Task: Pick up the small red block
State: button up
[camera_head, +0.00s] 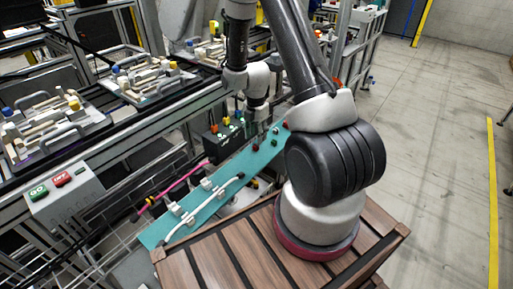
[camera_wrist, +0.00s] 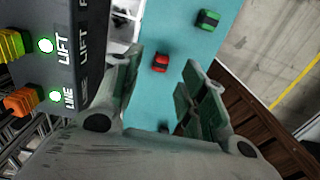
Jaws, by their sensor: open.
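A small red block (camera_wrist: 160,62) lies on the teal strip (camera_wrist: 165,30) in the wrist view, framed between my fingertips. My gripper (camera_wrist: 163,76) is open, with a green-padded finger on each side and nothing held. In the head view my gripper (camera_head: 256,122) points down over the far end of the teal strip (camera_head: 213,206). Small red pieces show there, one just below the gripper (camera_head: 255,147) and another to its right (camera_head: 285,125). I cannot tell for sure which matches the block in the wrist view.
A small green block (camera_wrist: 208,18) lies beyond the red one. A dark control box (camera_wrist: 60,50) labelled LIFT and LINE stands close by my left finger. A white cable (camera_head: 205,208) runs along the strip's near part. Pallets with fixtures (camera_head: 145,78) stand behind.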

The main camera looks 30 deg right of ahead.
aim_at(256, 145)
notch_tip(256, 145, down, 5)
jog(key=shift+s+a+f, duration=0.1)
jog(key=shift+s+a, duration=0.05)
jog(key=c, duration=0.8)
